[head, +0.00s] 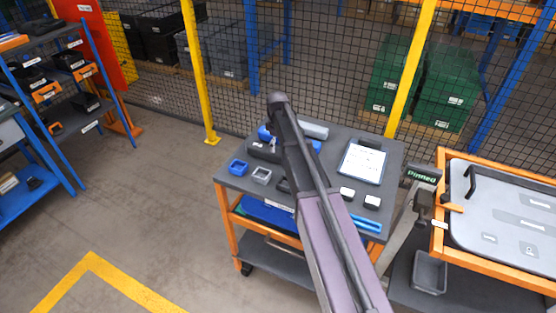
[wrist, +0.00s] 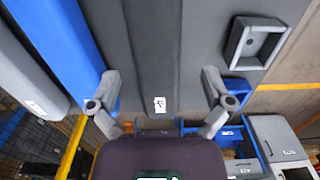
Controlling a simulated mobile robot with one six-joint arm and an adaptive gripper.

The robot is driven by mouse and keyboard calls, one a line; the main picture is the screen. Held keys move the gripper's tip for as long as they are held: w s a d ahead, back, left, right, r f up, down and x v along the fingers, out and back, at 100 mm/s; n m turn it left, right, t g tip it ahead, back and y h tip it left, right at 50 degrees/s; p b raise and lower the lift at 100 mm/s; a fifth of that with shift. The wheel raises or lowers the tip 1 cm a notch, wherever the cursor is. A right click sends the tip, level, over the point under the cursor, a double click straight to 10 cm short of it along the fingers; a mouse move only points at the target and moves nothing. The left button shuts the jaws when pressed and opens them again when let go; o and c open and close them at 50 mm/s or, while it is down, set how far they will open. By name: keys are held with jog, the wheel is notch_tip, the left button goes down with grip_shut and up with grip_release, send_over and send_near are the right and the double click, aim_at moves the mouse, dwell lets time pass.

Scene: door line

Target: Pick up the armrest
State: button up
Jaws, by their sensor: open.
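The armrest looks to be the long dark grey block (head: 263,151) on the left part of the cart's top in the head view, partly covered by my arm. In the wrist view a dark grey block with a small white label, which I take to be the armrest (wrist: 152,45), runs up the middle. My gripper (wrist: 161,88) is open, with one finger on each side of the block. I see no finger touching it. In the head view my gripper is mostly hidden by my arm.
The grey tray (wrist: 254,43) lies right of my fingers. An orange-framed door panel (head: 500,215) stands right. Floor at left is clear.

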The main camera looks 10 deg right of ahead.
aim_at(277, 151)
jog(key=shift+f, duration=0.45)
jog(key=shift+b, duration=0.3)
jog(key=shift+w+f+b, duration=0.15)
jog(key=shift+f+b, duration=1.15)
jog(key=shift+w+f+b, duration=0.1)
jog(key=shift+f+b, duration=1.15)
jog(key=shift+f, duration=0.05)
jog(key=shift+f, duration=0.2)
jog(key=c, duration=1.2)
jog(key=shift+r, duration=0.1)
notch_tip(277, 151, up, 10)
jog(key=p, duration=1)
jog(key=shift+r, duration=0.15)
